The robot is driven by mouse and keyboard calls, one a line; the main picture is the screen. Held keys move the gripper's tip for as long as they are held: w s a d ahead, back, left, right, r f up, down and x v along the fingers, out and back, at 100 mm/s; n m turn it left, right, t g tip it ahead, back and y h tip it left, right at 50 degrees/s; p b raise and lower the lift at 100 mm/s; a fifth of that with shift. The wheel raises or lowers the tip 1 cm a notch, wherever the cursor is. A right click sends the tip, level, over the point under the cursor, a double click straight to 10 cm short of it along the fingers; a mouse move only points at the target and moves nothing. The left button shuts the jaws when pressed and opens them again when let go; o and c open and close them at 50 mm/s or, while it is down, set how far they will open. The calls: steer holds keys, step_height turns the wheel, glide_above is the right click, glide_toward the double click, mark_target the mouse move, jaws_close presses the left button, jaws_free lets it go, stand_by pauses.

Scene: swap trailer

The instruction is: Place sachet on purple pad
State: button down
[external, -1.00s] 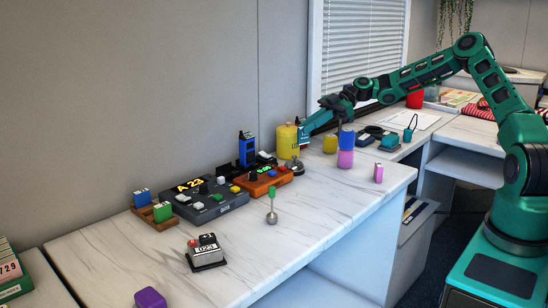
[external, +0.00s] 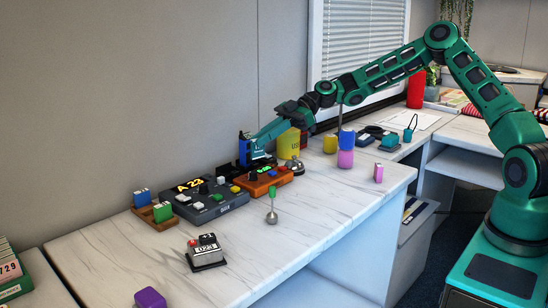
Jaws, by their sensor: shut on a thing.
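My gripper (external: 257,148) is over the back of the long marble-topped counter, low in front of the blue upright box (external: 243,152) and left of the yellow canister (external: 287,144). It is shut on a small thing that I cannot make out. No sachet can be told apart in this view; the held thing is mostly hidden by the jaws. A purple rounded block (external: 150,299) lies at the near edge of the picture; I cannot tell whether it is the purple pad.
An orange control box (external: 263,184) stands just below my gripper, with a grey one (external: 212,203) to its left. A stacked blue and purple-pink cylinder (external: 345,157) and a pink block (external: 378,172) stand to the right.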

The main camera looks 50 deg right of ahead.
steer(key=s+a+g, duration=0.1)
steer(key=s+a, duration=0.2)
steer(key=a, duration=0.7)
steer(key=s+a+r+n, duration=0.1)
steer(key=s+a, duration=0.2)
steer(key=a, duration=0.7)
steer(key=s+a+g, duration=0.1)
steer(key=s+a, duration=0.3)
steer(key=a, duration=0.7)
steer(key=s+a+r+n+g, duration=0.1)
steer(key=s+a+r+n, duration=0.15)
steer(key=s+a, duration=1.9)
glide_above(151, 305)
steer(key=w+d, duration=0.3)
step_height(151, 305, down, 6)
steer(key=shift+m+y, duration=0.3)
steer(key=shift+m, duration=0.15)
steer(key=shift+s+f, duration=0.15)
steer(key=shift+f, duration=0.85)
steer(key=shift+s+f, duration=0.1)
steer(key=shift+f, duration=0.9)
steer(key=shift+f, duration=0.1)
steer(key=c, duration=1.8)
jaws_free()
